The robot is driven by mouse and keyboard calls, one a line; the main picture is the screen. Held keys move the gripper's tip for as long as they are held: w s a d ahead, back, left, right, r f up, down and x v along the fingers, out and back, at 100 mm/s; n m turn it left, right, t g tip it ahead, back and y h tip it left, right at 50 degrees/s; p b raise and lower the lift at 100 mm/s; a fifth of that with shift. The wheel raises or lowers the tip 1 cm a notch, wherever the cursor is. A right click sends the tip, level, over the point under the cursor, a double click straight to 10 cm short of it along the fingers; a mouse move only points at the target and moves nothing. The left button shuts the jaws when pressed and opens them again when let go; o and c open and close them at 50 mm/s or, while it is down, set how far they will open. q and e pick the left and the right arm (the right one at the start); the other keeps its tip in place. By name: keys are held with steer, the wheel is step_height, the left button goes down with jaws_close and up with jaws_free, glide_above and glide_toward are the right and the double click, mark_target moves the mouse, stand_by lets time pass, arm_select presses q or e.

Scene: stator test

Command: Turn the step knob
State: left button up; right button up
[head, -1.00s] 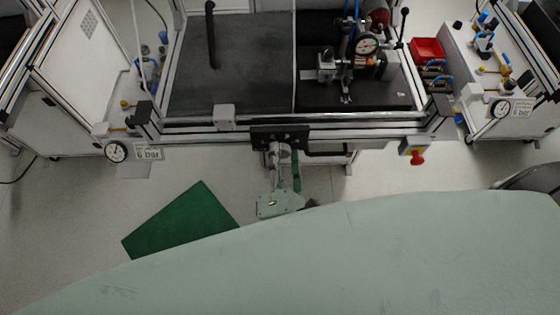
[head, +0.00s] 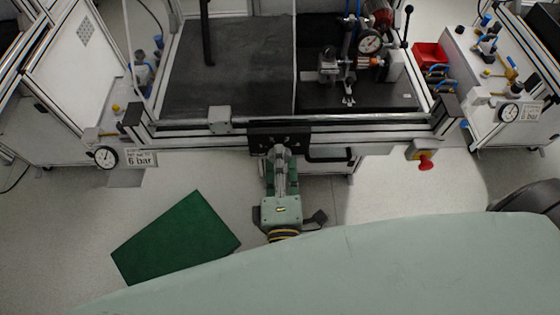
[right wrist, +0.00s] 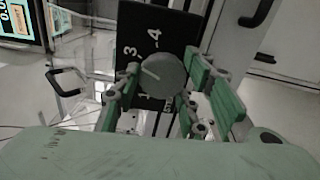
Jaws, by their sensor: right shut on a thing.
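The step knob (right wrist: 166,73) is a round grey-green dial on a black panel (right wrist: 150,24) in the right wrist view. Its white line points to the upper left. The digits 3 and 4 show above it and a 1 below left; a finger hides part of the scale. My right gripper (right wrist: 162,84) is shut on the knob, one green-padded finger on each side. In the head view my right gripper (head: 279,172) reaches up to the black panel (head: 279,139) on the bench front, and the knob is hidden there. My left gripper is not in view.
A bench with a dark mat (head: 230,60) and a dial fixture (head: 368,43) stands behind the panel. A green mat (head: 175,238) lies on the floor.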

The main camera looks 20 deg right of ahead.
steer(key=shift+d+r, duration=0.1)
steer(key=shift+r, duration=0.15)
steer(key=o, duration=0.9)
steer(key=shift+c, duration=0.2)
steer(key=shift+o, duration=1.4)
steer(key=shift+f, duration=0.1)
steer(key=shift+f, duration=0.1)
steer(key=v, duration=1.2)
